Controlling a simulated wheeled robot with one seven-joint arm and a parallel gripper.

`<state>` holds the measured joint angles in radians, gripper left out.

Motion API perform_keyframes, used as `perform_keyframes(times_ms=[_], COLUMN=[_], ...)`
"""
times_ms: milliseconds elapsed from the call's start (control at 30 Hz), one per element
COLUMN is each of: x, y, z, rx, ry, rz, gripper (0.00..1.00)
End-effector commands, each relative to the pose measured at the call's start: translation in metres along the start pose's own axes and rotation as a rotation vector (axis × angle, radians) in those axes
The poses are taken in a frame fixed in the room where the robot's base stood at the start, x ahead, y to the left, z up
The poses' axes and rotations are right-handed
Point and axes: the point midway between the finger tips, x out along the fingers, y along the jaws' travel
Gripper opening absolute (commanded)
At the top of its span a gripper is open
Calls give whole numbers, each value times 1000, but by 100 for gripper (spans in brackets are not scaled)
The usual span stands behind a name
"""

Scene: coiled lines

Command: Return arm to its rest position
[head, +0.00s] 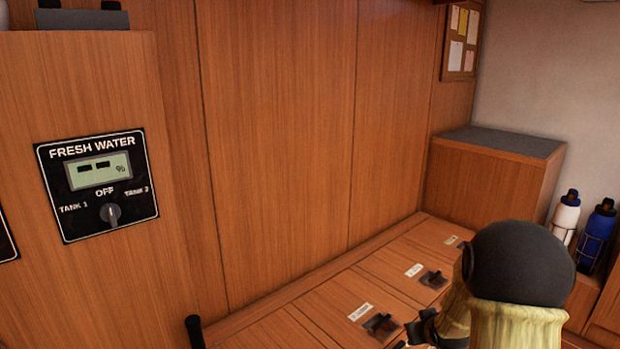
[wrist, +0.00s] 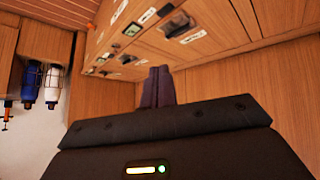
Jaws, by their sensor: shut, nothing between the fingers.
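My arm shows at the lower right of the head view as a dark round joint with yellowish links. My gripper (wrist: 160,85) shows in the wrist view, with its two dark fingers together and nothing between them. The fingers stand clear in front of wood panelling, and I see no contact with anything. The gripper's fingertips cannot be made out in the head view.
A fresh water panel (head: 97,185) with a knob at OFF is on the left wall. Low wooden lockers (head: 335,305) with dark latches run along the wall. A white bottle (head: 565,218) and a blue bottle (head: 597,232) stand in holders at right, near a wooden cabinet (head: 490,180).

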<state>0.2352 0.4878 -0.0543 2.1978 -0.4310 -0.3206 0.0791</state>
Motion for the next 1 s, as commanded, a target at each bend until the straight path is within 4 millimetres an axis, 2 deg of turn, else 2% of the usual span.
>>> perform_keyframes(times_ms=[33,100,300,667,700,1000], x=[-19,-44,-108,-190,-198,-230], y=[-13,-30,-75,-127,-127,-118], z=[4,16,58,121,117,85], rx=[10,30,77,117,119,119], ry=[-39,-107,-288,-508,-518,-514], rz=[-2,-7,-40,-116,-119,-116], gripper=[0,0,0,0,0,0])
